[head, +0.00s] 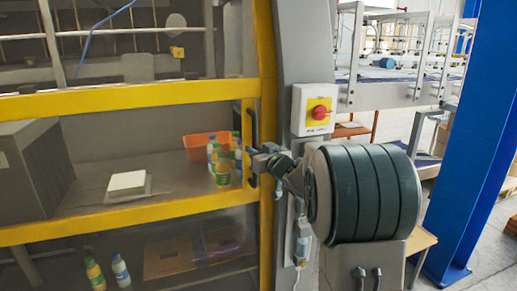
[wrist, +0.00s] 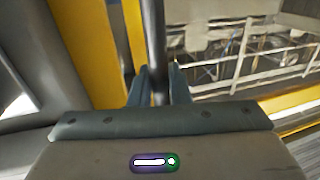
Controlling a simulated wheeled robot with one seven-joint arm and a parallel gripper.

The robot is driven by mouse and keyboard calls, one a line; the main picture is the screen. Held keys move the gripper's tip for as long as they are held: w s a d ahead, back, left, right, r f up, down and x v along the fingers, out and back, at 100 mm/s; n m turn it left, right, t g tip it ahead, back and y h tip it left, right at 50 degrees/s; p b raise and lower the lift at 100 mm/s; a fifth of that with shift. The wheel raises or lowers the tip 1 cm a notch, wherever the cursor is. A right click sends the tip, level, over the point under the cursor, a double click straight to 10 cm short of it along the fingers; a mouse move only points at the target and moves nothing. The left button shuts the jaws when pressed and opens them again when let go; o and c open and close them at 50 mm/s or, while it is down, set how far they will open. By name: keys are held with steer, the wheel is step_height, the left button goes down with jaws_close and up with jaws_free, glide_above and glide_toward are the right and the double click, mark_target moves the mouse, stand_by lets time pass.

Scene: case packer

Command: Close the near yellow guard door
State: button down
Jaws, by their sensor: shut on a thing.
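The near yellow guard door (head: 130,99) spans the left of the head view, with yellow bars around clear panels. Its right edge stands close beside the yellow post (head: 266,60); I cannot tell whether it is fully shut. A dark upright handle (head: 252,128) sits on that edge. My gripper (head: 257,161) is shut on the handle's lower part. In the wrist view the handle (wrist: 156,40) runs between the two fingers of my gripper (wrist: 156,82), and a yellow door upright (wrist: 133,30) shows behind. The fingers partly hide the handle's lower end.
A white box with a red knob on yellow (head: 319,111) is on the grey column right of the door. Behind the door are an orange bin (head: 200,146), several bottles and a white block (head: 126,183). A blue pillar (head: 480,140) stands at right.

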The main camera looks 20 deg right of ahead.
steer(key=shift+d+r, duration=0.15)
steer(key=shift+d, duration=0.55)
steer(key=c, duration=1.6)
jaws_free()
steer(key=shift+d, duration=0.1)
steer(key=shift+c, duration=0.2)
steer(key=shift+o, duration=1)
steer(key=shift+w+d+h, duration=0.15)
steer(key=shift+h, duration=0.15)
steer(key=shift+a, duration=0.25)
steer(key=b+v, duration=0.1)
steer(key=v, duration=1.2)
steer(key=shift+s+d, duration=0.15)
steer(key=shift+s, duration=0.25)
